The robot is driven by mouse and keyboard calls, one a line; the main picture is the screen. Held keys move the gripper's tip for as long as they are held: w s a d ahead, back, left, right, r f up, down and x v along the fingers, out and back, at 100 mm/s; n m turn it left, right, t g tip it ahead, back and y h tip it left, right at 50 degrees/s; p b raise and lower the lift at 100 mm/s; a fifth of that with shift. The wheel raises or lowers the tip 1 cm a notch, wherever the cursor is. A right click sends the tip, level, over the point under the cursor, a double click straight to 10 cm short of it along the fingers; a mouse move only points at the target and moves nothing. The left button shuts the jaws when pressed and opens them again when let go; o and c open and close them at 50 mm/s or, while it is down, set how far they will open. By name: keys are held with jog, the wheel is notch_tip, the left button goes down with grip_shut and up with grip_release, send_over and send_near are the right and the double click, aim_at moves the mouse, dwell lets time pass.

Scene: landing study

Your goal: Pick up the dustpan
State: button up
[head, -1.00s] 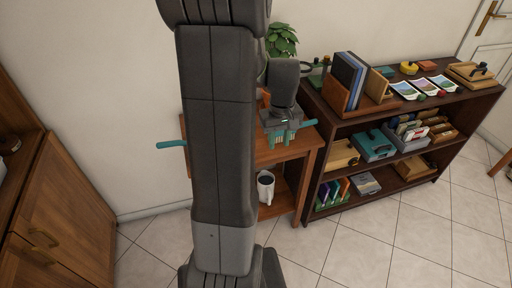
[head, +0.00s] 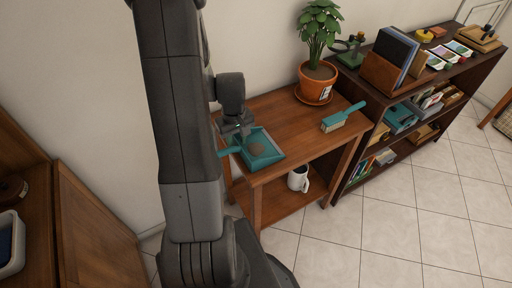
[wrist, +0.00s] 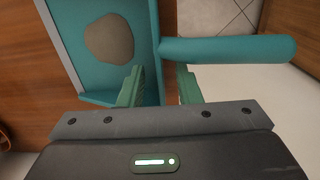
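The teal dustpan (head: 265,156) lies on the left end of the small wooden table, with a grey-brown patch of dirt in its pan. Its handle (head: 229,151) points left past the table edge. The pan (wrist: 85,75) and the round handle (wrist: 230,49) also show in the wrist view. My gripper (wrist: 161,72) is open, its two green fingers apart, near where the handle meets the pan. Nothing is held between them. In the head view my gripper (head: 240,132) is over the dustpan and hides part of it; contact cannot be told.
A teal brush (head: 343,117) lies on the table's right end, near a potted plant (head: 316,85). A white mug (head: 298,179) stands on the lower shelf. A dark bookcase (head: 372,150) adjoins at right, a wooden cabinet (head: 92,225) at left. The tiled floor in front is clear.

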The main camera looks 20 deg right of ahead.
aim_at(236, 140)
jog(key=shift+f, duration=0.6)
grip_shut()
jog(key=shift+r, duration=0.1)
notch_tip(236, 140, up, 10)
jog(key=shift+f+p, duration=0.1)
jog(key=shift+p, duration=0.25)
